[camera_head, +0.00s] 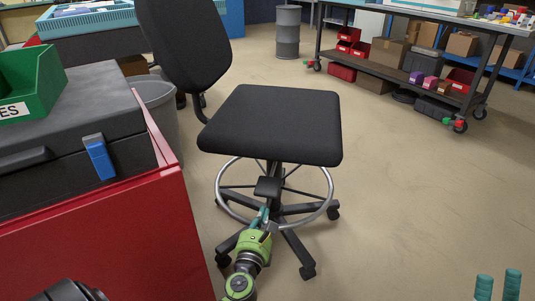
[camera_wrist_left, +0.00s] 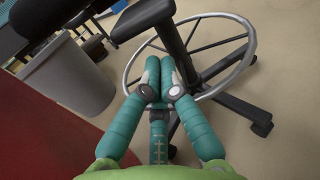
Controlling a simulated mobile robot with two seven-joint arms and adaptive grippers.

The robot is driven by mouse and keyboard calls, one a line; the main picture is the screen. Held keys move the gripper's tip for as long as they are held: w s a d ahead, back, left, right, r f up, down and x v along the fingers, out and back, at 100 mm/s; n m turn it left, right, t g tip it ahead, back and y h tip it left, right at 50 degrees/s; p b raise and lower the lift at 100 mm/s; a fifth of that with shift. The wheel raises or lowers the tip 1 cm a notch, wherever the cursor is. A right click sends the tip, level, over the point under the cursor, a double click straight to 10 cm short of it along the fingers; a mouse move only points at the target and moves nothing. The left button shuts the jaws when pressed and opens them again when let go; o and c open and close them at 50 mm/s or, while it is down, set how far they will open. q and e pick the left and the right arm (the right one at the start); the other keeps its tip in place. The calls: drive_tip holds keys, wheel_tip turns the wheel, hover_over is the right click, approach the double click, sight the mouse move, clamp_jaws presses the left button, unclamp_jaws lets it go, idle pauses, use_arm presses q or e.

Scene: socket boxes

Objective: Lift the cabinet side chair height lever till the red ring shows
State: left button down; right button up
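The black chair seat (camera_head: 270,125) stands beside the red cabinet (camera_head: 110,240), with its black backrest (camera_head: 185,45) at the back left. Below the seat are a silver foot ring (camera_head: 327,190) and a dark star base on castors. A small black block (camera_head: 268,187) shows under the seat's front edge; a black block (camera_wrist_left: 145,17) also shows in the left wrist view. I cannot tell whether it is the lever. No red ring is visible. My left gripper (camera_head: 264,215) is just below the block, its fingertips (camera_wrist_left: 160,65) together with nothing visible between them. My right gripper (camera_head: 498,284) shows two separated fingertips.
A black case (camera_head: 70,140) and a green bin (camera_head: 30,85) sit on the red cabinet, left of the chair. A grey waste bin (camera_head: 160,110) stands behind it. A wheeled shelf cart (camera_head: 400,85) is at the back right. The floor right of the chair is clear.

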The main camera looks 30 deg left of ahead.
use_arm(q)
drive_tip(key=shift+x, duration=3.5)
